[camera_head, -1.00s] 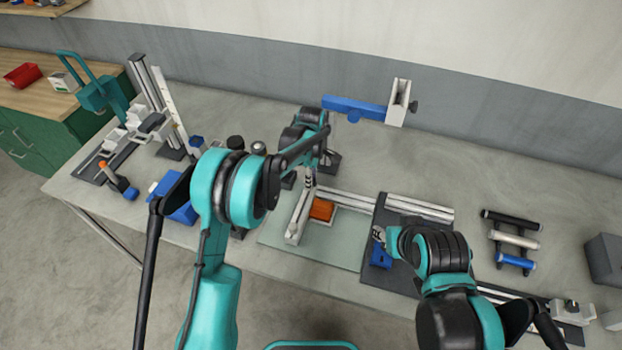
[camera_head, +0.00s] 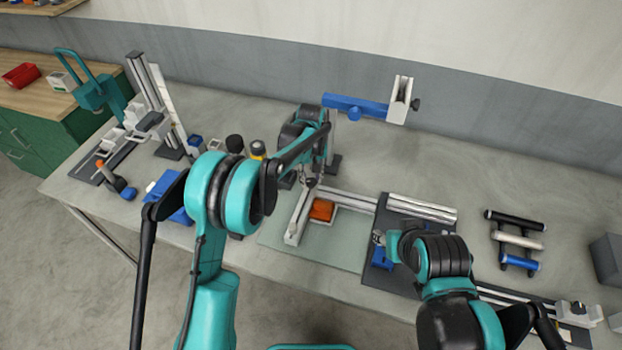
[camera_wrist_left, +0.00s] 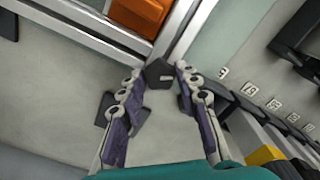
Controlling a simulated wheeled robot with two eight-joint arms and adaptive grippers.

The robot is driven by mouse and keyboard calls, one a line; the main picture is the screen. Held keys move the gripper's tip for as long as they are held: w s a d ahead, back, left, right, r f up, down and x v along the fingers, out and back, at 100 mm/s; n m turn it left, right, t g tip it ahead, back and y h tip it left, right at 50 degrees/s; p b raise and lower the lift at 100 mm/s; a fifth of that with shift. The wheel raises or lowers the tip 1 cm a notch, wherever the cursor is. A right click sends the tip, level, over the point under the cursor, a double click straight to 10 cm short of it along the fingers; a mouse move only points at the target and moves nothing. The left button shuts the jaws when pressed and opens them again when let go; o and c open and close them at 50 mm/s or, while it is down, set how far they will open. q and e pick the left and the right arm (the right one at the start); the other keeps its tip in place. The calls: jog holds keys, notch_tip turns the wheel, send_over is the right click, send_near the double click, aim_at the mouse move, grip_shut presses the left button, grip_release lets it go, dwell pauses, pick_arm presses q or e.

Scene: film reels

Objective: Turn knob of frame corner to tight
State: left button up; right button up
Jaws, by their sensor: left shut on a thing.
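A light metal frame (camera_head: 297,222) lies on the pale green mat (camera_head: 340,251), with one rail running toward the front and another to the right. At its back corner is a dark knob (camera_head: 311,183), which also shows between the fingertips in the left wrist view (camera_wrist_left: 159,74). My left gripper (camera_head: 314,178) is at this corner, its fingers on either side of the knob and shut on it. My left arm partly hides the area behind. My right gripper (camera_head: 379,238) is over the dark board, beside a blue part (camera_head: 382,258); its fingers are too small to read.
An orange block (camera_head: 321,209) sits inside the frame corner. Silver rails (camera_head: 421,207) lie on the dark board (camera_head: 399,281). A blue arm (camera_head: 355,106) with a pale end block stands behind. A rack of rollers (camera_head: 514,241) is at right. Bare table lies at back right.

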pick_arm(q)
jog(key=m, duration=0.5)
jog(key=shift+m+b, duration=0.3)
jog(key=m, duration=1.2)
jog(key=shift+a+m+b, duration=0.1)
jog(key=shift+m+b, duration=0.2)
jog(key=shift+b, duration=0.05)
jog(key=m, duration=0.5)
jog(key=shift+m, duration=0.3)
jog(key=o, duration=1.2)
jog(key=shift+c, duration=0.2)
jog(key=shift+r, duration=0.15)
